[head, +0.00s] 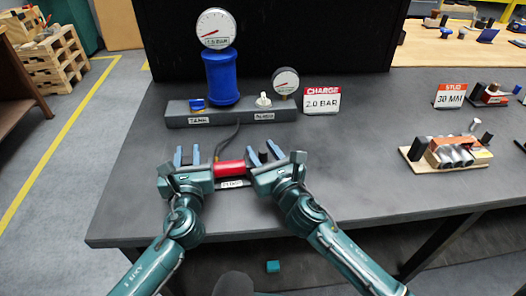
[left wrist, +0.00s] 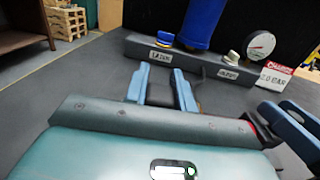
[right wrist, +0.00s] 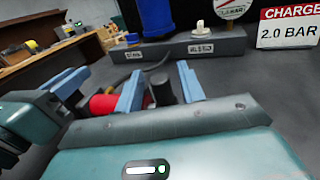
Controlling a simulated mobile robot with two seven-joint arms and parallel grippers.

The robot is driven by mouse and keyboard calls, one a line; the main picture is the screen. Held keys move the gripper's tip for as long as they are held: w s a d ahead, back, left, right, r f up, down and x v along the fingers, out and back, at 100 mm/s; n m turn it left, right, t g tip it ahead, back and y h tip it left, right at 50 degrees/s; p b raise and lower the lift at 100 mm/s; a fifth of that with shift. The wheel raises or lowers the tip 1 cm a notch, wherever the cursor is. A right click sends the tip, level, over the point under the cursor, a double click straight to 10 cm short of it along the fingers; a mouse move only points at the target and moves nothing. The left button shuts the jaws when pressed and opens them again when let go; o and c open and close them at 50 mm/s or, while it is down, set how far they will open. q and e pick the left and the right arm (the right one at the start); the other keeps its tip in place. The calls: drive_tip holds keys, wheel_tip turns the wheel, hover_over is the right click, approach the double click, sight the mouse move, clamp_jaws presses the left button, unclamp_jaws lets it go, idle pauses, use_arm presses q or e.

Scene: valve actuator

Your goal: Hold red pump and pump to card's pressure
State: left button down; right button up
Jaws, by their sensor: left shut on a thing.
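The red pump (head: 230,167) lies on the grey table between my two grippers, with a black hose running back from it. My left gripper (head: 187,154) is shut on the pump's left end; its fingers hide what they touch. My right gripper (head: 264,152) is at the pump's right end, its fingers apart around a black part (right wrist: 163,93), with a gap visible. The charge card (head: 322,100) reads 2.0 BAR. The blue tank (head: 221,77) carries a round gauge (head: 215,29), its red needle toward the lower left; its small reading is unclear.
The grey manifold (head: 230,115) behind the pump bears a blue knob (head: 197,104), a white knob (head: 263,100) and a second gauge (head: 286,82). A stud card (head: 449,96) and a wooden block holding metal cylinders (head: 446,154) stand at right. The table between is clear.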

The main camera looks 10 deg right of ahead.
clamp_jaws()
idle(0.4)
